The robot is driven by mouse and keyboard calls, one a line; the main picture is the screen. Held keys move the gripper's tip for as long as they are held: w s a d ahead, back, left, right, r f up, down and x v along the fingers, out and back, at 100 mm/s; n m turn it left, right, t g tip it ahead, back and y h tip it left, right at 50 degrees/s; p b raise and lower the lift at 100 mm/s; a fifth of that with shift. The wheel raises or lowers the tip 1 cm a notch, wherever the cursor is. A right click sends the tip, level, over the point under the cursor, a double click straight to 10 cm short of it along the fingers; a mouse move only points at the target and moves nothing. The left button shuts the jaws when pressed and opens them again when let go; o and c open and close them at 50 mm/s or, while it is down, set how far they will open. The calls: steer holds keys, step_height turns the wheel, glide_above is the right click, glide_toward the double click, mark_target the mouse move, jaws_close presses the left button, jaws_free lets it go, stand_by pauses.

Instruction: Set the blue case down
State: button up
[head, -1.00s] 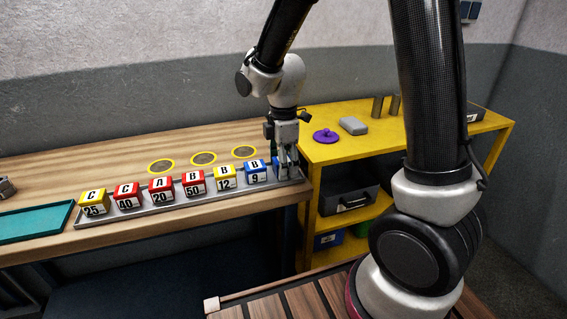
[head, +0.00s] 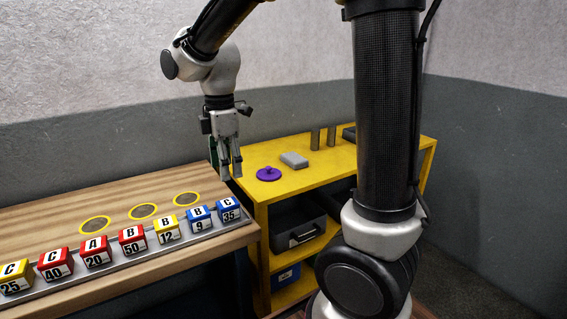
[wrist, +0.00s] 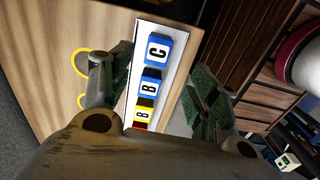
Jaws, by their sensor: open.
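Several yellow and red cases, such as the yellow B 12 (head: 166,230), fill the tray to the left. Yellow rings (head: 143,211) mark the bare wooden bench behind. A yellow shelf (head: 330,160) on the right holds a purple knobbed piece (head: 269,174) and a grey block (head: 294,160).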

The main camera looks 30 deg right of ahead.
steer(key=s+d+r+m+t, duration=0.2)
steer(key=s+d+m, duration=0.5)
steer(key=s+m, duration=0.1)
steer(key=s+d+r+m+t, duration=0.2)
steer(key=s+d+r+m, duration=0.1)
steer(key=s+d+m, duration=0.4)
steer(key=s+m, duration=0.2)
steer(key=s, duration=0.1)
steer(key=shift+s+d+r+m, duration=0.2)
steer(key=shift+s+r+m, duration=0.1)
steer(key=shift+s+r, duration=0.05)
